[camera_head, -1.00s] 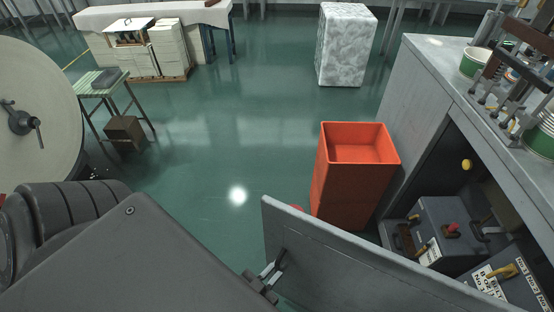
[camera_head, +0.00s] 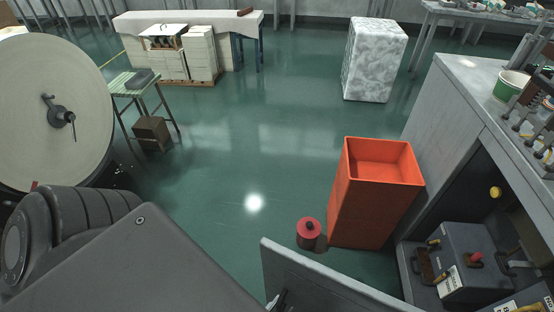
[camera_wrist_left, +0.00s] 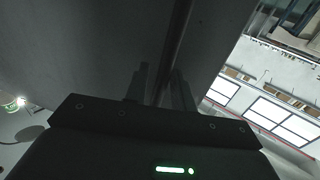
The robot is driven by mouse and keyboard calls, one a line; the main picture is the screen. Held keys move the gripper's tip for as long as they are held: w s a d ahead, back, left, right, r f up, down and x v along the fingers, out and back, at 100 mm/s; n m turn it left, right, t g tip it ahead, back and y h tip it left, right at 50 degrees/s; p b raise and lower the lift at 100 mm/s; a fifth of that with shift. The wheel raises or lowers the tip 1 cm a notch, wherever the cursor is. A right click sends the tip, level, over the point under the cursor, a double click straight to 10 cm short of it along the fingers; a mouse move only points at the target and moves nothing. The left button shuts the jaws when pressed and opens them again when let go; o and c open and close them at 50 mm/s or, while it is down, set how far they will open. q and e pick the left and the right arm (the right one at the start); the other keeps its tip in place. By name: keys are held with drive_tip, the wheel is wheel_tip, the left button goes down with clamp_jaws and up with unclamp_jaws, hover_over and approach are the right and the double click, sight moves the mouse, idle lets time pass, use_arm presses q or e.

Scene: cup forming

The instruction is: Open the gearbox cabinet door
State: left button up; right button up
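The gearbox cabinet door, a flat grey panel (camera_head: 325,290), stands swung out from the grey cabinet (camera_head: 440,110) at the lower middle of the head view. The cabinet's inside shows at the right. My left gripper (camera_head: 278,302) is at the door's near side, mostly cut off by the lower edge. In the left wrist view the gripper's two dark fingers (camera_wrist_left: 161,88) stand apart close to a dark grey surface, with a dark bar or edge running up between them. Whether they touch it is too dark to tell. My right gripper is not in view.
An orange bin (camera_head: 375,200) and a red-topped can (camera_head: 308,233) stand on the floor beyond the door. Grey boxes (camera_head: 470,262) sit inside the cabinet. A large pale disc (camera_head: 55,110) is at the left. The green floor in the middle is clear.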

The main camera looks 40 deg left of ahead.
use_arm(q)
drive_tip(key=shift+o, duration=0.2)
